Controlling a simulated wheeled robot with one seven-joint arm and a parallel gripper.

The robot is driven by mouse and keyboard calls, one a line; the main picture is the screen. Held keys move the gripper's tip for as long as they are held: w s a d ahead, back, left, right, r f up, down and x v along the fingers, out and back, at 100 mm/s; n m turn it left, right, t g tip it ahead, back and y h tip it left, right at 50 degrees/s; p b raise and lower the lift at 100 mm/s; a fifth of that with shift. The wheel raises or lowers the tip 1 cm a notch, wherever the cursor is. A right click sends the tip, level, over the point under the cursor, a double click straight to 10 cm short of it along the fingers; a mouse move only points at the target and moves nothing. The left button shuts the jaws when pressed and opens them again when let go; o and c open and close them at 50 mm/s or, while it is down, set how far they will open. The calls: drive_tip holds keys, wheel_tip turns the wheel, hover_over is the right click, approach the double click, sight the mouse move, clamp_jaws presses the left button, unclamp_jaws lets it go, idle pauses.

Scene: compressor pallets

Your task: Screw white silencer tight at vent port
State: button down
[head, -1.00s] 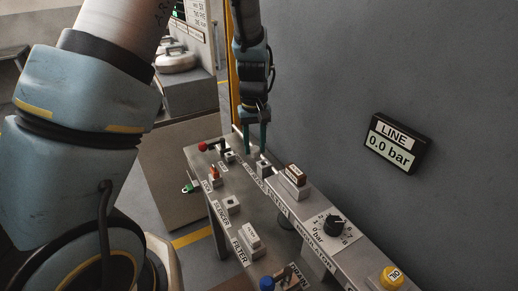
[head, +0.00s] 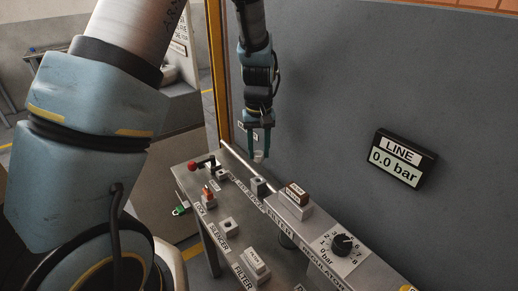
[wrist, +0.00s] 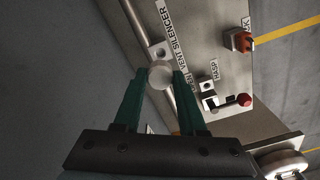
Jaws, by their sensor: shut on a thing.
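My gripper (head: 260,150) hangs above the far part of the bench, pointing down. Its green fingers are shut on the round white silencer (head: 259,155), which also shows between the fingertips (wrist: 159,75) in the wrist view (wrist: 160,74). The vent port block (head: 258,187) is a small grey block by the VENT SILENCER label. In the head view the silencer is above this block, with a visible gap. In the wrist view the port block (wrist: 158,51) shows just past the silencer, partly covered by it.
A red-knobbed lever (head: 193,167) and an orange-red lock piece (head: 207,191) stand left on the bench (head: 255,225). An empty-looking SILENCER block (head: 228,226), a brown-topped block (head: 297,193) and a regulator dial (head: 343,243) are nearby. The grey wall panel has a LINE display (head: 403,160) reading 0.0 bar.

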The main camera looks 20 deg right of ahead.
sight(259, 153)
drive_tip(key=shift+f+b, duration=1.65)
drive_tip(key=shift+f, duration=1.15)
drive_tip(key=shift+f+b, duration=0.35)
drive_tip(key=shift+f, duration=0.7)
drive_tip(key=shift+c, duration=1.9)
unclamp_jaws()
drive_tip(key=shift+r, duration=0.1)
wheel_tip(259, 153, up, 11)
drive_tip(key=shift+f+b, duration=0.15)
drive_tip(key=shift+b, duration=0.9)
